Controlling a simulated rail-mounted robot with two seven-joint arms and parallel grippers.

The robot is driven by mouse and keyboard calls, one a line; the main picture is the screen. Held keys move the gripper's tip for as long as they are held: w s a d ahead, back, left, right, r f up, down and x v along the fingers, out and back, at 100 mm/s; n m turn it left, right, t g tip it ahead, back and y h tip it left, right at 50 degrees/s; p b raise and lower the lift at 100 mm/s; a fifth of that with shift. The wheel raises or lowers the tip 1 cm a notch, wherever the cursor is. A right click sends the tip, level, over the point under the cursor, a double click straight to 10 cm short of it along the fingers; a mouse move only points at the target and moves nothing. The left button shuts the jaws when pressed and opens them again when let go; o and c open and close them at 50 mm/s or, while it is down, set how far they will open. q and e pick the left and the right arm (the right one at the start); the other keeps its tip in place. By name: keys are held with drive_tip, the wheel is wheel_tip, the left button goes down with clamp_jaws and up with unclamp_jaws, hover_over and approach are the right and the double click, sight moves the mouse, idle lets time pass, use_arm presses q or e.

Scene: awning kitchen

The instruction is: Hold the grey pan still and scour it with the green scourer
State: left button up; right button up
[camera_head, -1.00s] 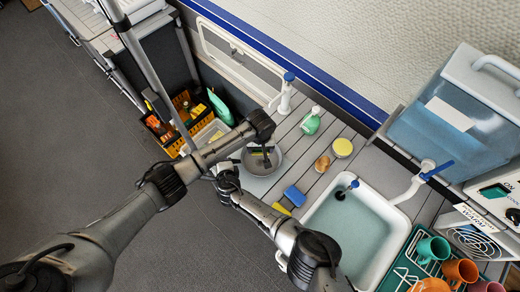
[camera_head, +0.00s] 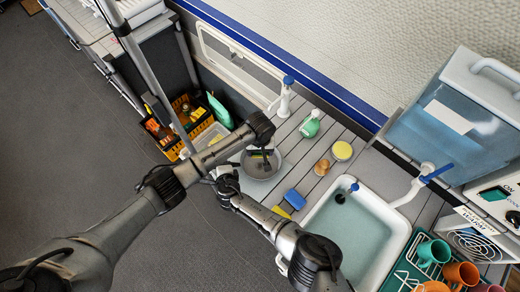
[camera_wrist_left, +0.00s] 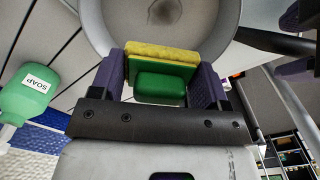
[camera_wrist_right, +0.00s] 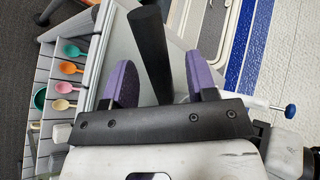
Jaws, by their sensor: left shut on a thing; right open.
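The grey pan (camera_head: 277,171) sits on the counter in the head view, its inside partly covered by my left gripper. In the left wrist view the pan (camera_wrist_left: 205,32) has a brownish stain (camera_wrist_left: 165,11) inside. My left gripper (camera_head: 262,158) is over the pan, shut on the green scourer (camera_wrist_left: 160,86), which has a yellow layer facing the pan; whether it touches is unclear. My right gripper (camera_wrist_right: 162,85) is open beside the pan, with the black pan handle (camera_wrist_right: 150,45) showing between its fingers, apart from both.
A blue sponge (camera_head: 294,199), a wooden brush (camera_head: 322,167), a yellow round item (camera_head: 342,151) and a green soap bottle (camera_head: 311,125) stand right of the pan. The sink (camera_head: 402,229) is farther right. A crate with bottles (camera_head: 176,113) is left.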

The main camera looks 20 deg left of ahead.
drive_tip(key=shift+v, duration=0.8)
drive_tip(key=v, duration=1)
drive_tip(key=shift+s+d+r, duration=0.1)
drive_tip(key=shift+r, duration=0.05)
use_arm(q)
drive_tip(key=shift+r, duration=0.1)
use_arm(e)
drive_tip(key=shift+r, duration=0.15)
use_arm(q)
wheel_tip(320, 180, up, 3)
drive_tip(key=p, duration=0.4)
use_arm(e)
wheel_tip(320, 180, up, 4)
drive_tip(key=shift+r, duration=0.1)
